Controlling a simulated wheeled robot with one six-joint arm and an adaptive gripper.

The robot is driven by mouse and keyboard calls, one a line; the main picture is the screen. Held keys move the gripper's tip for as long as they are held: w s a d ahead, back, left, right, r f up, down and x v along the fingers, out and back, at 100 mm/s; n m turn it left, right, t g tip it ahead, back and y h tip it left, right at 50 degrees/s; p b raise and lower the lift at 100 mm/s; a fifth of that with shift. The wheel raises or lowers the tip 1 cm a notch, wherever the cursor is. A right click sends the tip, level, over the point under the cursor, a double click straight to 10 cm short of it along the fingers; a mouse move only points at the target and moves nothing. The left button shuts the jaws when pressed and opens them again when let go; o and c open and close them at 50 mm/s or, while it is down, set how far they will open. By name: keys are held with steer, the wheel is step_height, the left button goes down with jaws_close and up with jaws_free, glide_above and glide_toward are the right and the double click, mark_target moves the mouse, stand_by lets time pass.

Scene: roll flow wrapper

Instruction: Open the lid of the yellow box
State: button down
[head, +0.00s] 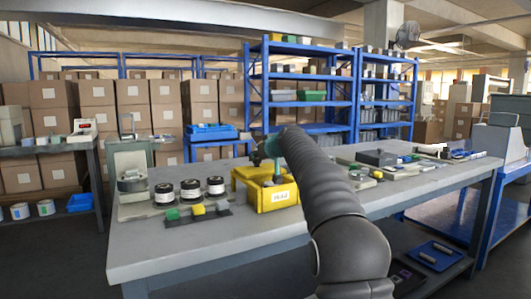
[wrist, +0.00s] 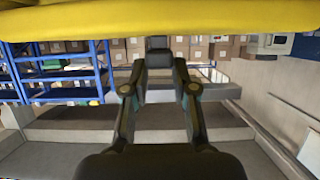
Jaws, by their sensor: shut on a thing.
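The yellow box (head: 277,197), with a white label on its front, stands on the grey workbench. Its yellow lid (head: 243,173) shows at the upper left of the box, and it looks raised and tilted, though how far is hard to tell. My gripper (head: 258,156) is at the top of the box by the lid. My arm hides the box's right side. In the wrist view a broad yellow surface (wrist: 160,18) crosses the top edge. My gripper's fingers (wrist: 158,75) are closed in on a dark piece there, which appears to be part of the lid.
Black jars (head: 190,190) and a tray of small coloured blocks (head: 197,213) stand left of the box. A grey device (head: 133,170) is at the bench's left end. Several small items lie to the right, behind my arm. The bench's front left is clear.

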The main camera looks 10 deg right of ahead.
steer(key=shift+w+a+f, duration=0.25)
steer(key=shift+w+f, duration=0.2)
steer(key=shift+f, duration=0.2)
steer(key=c, duration=1.3)
jaws_free()
steer(key=shift+s, duration=0.1)
steer(key=o, duration=0.4)
steer(key=shift+f, duration=0.2)
steer(key=shift+c, duration=0.2)
steer(key=shift+d+r, duration=0.15)
steer(key=shift+r, duration=0.1)
steer(key=shift+r, duration=0.1)
